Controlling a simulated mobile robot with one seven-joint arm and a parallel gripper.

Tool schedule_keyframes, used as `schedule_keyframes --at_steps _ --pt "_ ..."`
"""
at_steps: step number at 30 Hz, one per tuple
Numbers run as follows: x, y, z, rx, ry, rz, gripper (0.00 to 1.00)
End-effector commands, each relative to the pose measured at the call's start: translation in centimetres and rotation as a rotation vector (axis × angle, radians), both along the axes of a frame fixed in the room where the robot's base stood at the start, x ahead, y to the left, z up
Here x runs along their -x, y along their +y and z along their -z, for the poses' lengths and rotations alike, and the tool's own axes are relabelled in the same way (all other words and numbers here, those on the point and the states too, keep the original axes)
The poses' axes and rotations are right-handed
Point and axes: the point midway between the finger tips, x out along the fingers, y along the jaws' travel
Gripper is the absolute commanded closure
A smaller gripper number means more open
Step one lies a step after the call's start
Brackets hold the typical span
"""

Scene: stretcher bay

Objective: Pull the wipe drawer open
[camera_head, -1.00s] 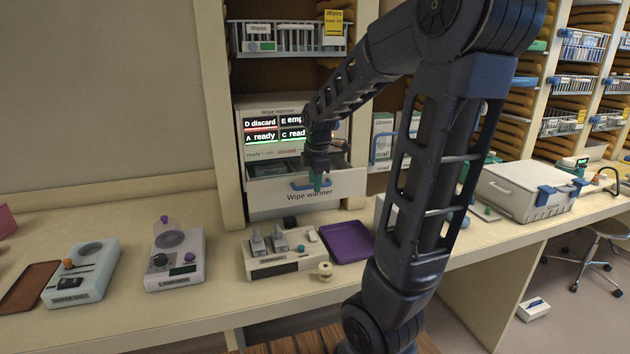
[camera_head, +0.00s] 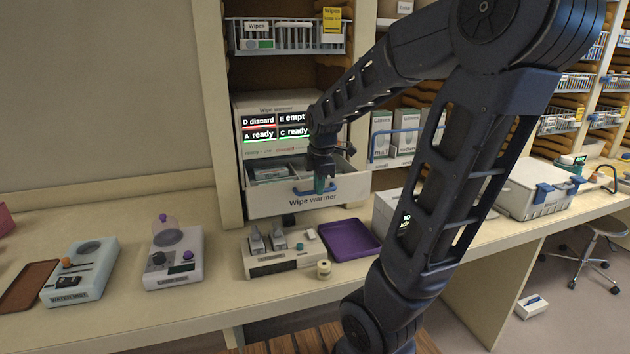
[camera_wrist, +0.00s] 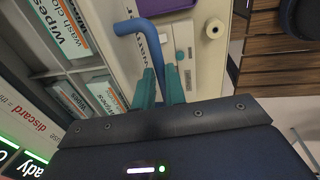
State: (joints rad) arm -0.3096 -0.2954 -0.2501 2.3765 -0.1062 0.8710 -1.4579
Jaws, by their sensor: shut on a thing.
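The wipe warmer (camera_head: 262,148) is a white unit in the shelf bay, with a lit panel reading D discard, E empty, A ready and C ready. Its drawer (camera_head: 270,204), labelled "Wipe warmer", stands partly open, with packs showing inside. My gripper (camera_head: 322,187) is at the drawer front. In the wrist view its teal fingers (camera_wrist: 161,88) are shut on the blue drawer handle (camera_wrist: 150,28). Wipe packs (camera_wrist: 66,97) lie in the drawer's compartments in the wrist view. My arm hides part of the unit's right side.
Below the drawer, a beige device (camera_head: 283,255) and a purple tray (camera_head: 349,240) sit on the counter. A roll (camera_head: 323,269) stands at the counter's front. Two devices, including a grey one (camera_head: 174,262), stand left. Glove boxes (camera_head: 381,133) are right of the warmer.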

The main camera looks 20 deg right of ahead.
Motion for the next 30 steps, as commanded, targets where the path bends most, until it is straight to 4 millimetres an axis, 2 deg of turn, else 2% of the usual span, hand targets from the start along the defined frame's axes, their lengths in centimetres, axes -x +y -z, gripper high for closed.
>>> schedule_keyframes --at_steps 18,24,30 --pt "8.4 0.0 -0.3 -0.002 -0.008 0.000 1.00" --pt "9.7 0.0 -0.3 -0.001 -0.008 0.000 1.00" --pt "9.8 0.0 -0.2 0.000 -0.007 0.000 1.00"
